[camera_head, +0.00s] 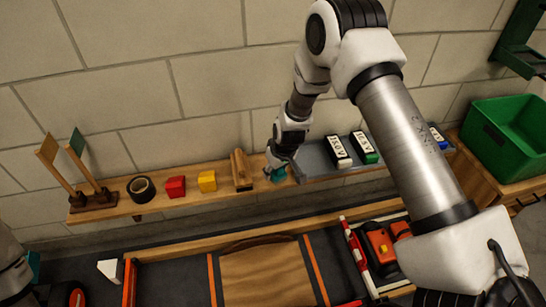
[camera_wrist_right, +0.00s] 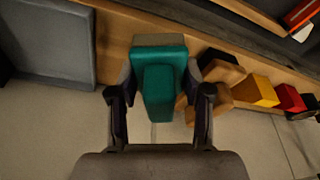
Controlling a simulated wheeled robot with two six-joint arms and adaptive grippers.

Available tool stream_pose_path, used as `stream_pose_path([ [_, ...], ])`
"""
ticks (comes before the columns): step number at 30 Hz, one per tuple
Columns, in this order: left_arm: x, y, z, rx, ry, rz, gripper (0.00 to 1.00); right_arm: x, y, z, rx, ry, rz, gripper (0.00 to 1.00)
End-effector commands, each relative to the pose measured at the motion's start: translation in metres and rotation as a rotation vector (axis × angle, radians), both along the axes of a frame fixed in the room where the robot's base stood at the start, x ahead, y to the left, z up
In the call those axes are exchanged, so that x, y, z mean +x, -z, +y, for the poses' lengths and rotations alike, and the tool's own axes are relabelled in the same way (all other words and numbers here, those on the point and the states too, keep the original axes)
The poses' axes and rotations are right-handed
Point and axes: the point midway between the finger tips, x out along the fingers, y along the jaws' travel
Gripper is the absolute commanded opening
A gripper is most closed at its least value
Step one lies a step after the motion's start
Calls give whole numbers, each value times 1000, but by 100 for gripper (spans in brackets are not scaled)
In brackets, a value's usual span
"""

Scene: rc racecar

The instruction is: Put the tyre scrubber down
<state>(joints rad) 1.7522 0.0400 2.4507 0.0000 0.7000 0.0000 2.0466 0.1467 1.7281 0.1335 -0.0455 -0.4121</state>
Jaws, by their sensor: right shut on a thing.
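The tyre scrubber (camera_head: 277,174) is a teal block at the wooden wall shelf, just right of a wooden block with an upright piece. In the right wrist view the scrubber (camera_wrist_right: 160,85) shows a teal handle and a grey layer at its far end. My right gripper (camera_head: 279,160) reaches down to the shelf and is shut on the scrubber, with one finger on each side of the handle (camera_wrist_right: 159,100). I cannot tell whether the grey end touches the shelf. My left gripper is not seen; only part of my left arm shows at the lower left edge.
The wooden shelf (camera_head: 130,208) also carries a black tape roll (camera_head: 141,189), a red block (camera_head: 175,187), a yellow block (camera_head: 207,181) and the wooden block (camera_head: 241,170). A grey tray (camera_head: 313,158) with labelled blocks adjoins on the right. A green bin (camera_head: 505,135) stands far right.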

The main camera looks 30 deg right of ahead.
Motion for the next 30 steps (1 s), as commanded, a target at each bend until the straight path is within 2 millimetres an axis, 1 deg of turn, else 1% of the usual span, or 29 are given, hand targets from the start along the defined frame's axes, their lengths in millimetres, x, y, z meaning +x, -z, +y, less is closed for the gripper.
stream_pose_path([
  [1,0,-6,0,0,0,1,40,14,1,-6,-1,1,-1,21],
  [3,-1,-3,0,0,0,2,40,32,4,-13,-1,2,-1,21],
  [4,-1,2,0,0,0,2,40,39,8,-15,0,2,-3,21],
  [7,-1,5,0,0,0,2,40,50,10,-19,0,1,1,21],
  [8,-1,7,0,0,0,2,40,52,12,-19,0,1,1,21],
  [11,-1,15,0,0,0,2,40,52,27,-20,0,0,2,21],
  [12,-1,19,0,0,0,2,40,52,36,-20,0,0,3,21],
  [14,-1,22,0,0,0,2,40,52,43,-19,0,2,3,21],
  [16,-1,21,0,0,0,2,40,53,44,-19,0,0,1,21],
  [17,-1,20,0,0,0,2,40,53,42,-19,0,0,0,16],
  [21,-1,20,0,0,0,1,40,52,42,-19,0,0,1,16],
  [25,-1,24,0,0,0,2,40,52,47,-19,0,0,1,16],
  [26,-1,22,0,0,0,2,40,52,45,-19,0,0,1,59],
  [27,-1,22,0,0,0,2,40,52,45,-19,0,0,1,73],
  [30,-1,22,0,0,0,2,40,52,45,-19,0,0,1,74],
])
